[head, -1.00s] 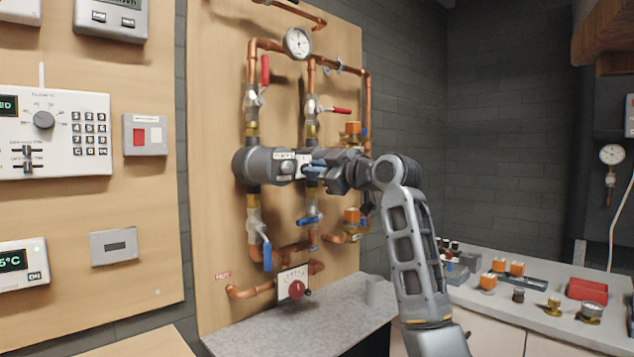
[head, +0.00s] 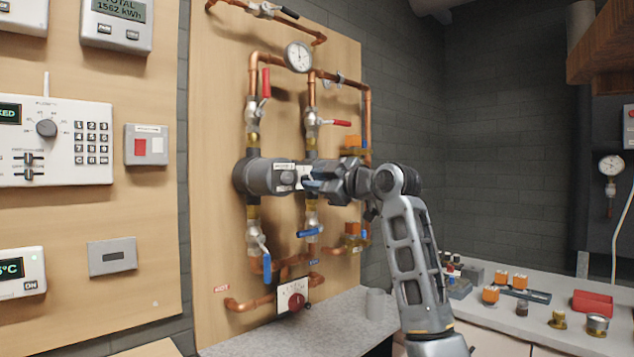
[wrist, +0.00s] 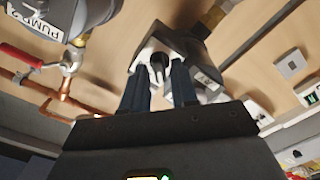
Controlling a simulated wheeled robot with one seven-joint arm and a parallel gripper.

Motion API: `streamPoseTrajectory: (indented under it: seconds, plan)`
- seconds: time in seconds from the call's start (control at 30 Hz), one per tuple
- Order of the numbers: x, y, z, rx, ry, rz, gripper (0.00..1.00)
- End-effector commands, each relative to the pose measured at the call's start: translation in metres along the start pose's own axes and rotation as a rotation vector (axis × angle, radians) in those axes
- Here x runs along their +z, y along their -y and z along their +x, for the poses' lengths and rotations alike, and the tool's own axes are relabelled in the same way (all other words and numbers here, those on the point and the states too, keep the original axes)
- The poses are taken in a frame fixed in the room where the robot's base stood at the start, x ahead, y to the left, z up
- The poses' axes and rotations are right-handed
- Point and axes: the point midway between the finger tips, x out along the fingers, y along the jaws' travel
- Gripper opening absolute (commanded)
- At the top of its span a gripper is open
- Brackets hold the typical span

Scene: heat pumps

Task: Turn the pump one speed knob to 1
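Pump one (head: 258,176) is a dark grey cylinder on the wooden board, on the left vertical pipe. My gripper (head: 305,178) is in front of its right end, fingers pointing left, and covers part of it. In the wrist view the pump's grey front (wrist: 186,48) lies ahead of my gripper (wrist: 159,70). Its two blue-grey fingers are spread. A small dark knob (wrist: 158,66) shows between the fingertips, with gaps that look clear on both sides. I cannot read the knob's setting.
A second pump (wrist: 92,14), labelled PUMP with a 2, is close on the left in the wrist view. Copper pipes, a red lever (head: 341,123) and blue levers (head: 310,231) surround the pumps. A grey counter (head: 300,335) is below, with a grey cup (head: 375,304).

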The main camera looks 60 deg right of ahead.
Motion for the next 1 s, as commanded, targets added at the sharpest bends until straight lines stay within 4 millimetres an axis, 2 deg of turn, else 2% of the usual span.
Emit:
streamPoseTrajectory:
  seconds: [0.03,0.1,0.43,0.8,1.0]
  plan:
    - [0.0,0.0,0.0,0.0,0.0,0.001,0.33]
    - [0.0,0.0,0.0,0.0,0.0,0.001,0.39]
    - [0.001,0.0,-0.006,0.001,0.0,0.002,0.39]
    - [0.002,0.0,-0.062,0.003,0.0,0.001,0.39]
    - [0.001,0.0,-0.077,0.001,0.0,0.002,0.39]
